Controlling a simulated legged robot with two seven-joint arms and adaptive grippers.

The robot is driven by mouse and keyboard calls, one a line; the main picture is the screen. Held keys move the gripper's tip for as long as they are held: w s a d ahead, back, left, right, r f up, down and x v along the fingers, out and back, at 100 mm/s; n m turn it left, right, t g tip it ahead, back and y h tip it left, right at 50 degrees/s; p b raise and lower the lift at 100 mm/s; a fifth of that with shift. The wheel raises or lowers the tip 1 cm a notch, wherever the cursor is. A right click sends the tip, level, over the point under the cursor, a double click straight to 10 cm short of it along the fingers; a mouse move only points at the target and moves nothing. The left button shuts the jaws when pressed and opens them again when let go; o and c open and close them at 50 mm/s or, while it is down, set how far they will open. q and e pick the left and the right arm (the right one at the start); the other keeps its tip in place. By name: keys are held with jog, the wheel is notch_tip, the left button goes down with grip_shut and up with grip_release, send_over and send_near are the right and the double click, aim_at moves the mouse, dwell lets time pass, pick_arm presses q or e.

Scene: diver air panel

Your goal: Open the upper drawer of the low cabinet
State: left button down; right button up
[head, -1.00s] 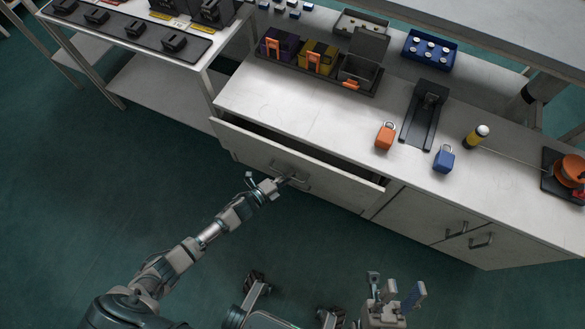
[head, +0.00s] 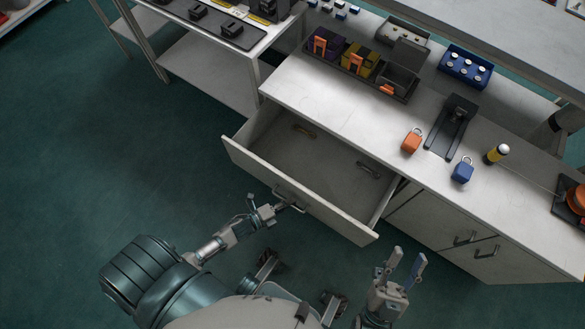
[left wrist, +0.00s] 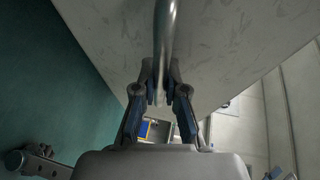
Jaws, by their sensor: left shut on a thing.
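The upper drawer (head: 296,206) of the low cabinet (head: 400,150) stands well pulled out in the head view, with its inside showing. Two small items lie in it, a brownish one (head: 305,131) near the back left and a grey one (head: 368,171) towards the right. My left gripper (head: 281,207) is at the drawer front, shut on the drawer handle (head: 291,197). The left wrist view shows the handle bar (left wrist: 163,50) running between the two fingers (left wrist: 160,92). My right gripper (head: 393,262) is empty, its fingers apart, over the floor right of the drawer.
On the cabinet top are an orange padlock (head: 411,140), a blue padlock (head: 462,170), a yellow-black cylinder (head: 497,153) and a black stand (head: 453,125). Closed doors with handles (head: 475,243) are to the right. A side table (head: 215,75) stands at the left. The floor at left is clear.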

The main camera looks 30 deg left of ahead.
pick_arm(q)
jog(key=shift+s+a+f, duration=0.1)
jog(key=shift+a+f, duration=0.15)
jog(key=shift+a, duration=0.25)
jog(key=c, duration=1.2)
grip_release()
jog(key=v, duration=1.2)
jog(key=shift+r, duration=0.1)
